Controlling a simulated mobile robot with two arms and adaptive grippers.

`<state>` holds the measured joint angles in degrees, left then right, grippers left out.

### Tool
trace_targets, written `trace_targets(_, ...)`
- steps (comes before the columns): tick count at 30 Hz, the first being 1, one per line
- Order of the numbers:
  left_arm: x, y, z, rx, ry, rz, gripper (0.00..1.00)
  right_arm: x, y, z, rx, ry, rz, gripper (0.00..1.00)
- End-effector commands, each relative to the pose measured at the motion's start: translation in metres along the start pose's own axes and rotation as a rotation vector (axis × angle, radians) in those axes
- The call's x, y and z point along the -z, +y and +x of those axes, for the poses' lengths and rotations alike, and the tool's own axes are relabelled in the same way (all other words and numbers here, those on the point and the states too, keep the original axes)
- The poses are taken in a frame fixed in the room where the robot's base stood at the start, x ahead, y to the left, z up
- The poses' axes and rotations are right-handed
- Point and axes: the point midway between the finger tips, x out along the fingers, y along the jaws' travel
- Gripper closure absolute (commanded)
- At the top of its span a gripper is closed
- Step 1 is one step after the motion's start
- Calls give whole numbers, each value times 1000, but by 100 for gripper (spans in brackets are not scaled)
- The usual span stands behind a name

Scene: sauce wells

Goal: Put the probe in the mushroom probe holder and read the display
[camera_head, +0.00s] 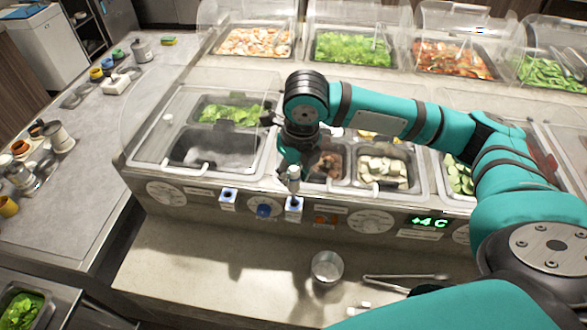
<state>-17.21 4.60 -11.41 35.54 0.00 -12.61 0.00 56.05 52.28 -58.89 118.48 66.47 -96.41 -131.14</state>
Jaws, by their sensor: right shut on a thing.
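My right gripper (291,160) reaches down over the front edge of the food counter, its fingers partly hidden by my wrist. It is shut on the probe (294,187), a small upright piece with a pale top. The probe's lower end is at a white and blue holder (294,208) on the front panel; I cannot tell whether it is seated. A second similar holder (228,197) is to the left. A green lit display (428,222) reads "+4 C". A dim orange display (325,220) is unreadable. My left gripper is out of view.
Wells of brown pieces (327,164) and pale chunks (383,170) lie behind the panel, beside a clear cover (190,120). The ledge's left part is clear.

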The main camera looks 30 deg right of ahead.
Motion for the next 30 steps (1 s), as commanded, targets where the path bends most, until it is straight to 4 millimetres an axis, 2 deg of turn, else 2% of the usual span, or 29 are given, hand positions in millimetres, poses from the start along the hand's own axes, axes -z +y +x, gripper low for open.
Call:
trace_targets(16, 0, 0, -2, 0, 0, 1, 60, 1, 0, 4, 0, 1, 0, 100)
trace_targets(30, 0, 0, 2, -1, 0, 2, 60, 2, 0, 15, 0, 0, 0, 100)
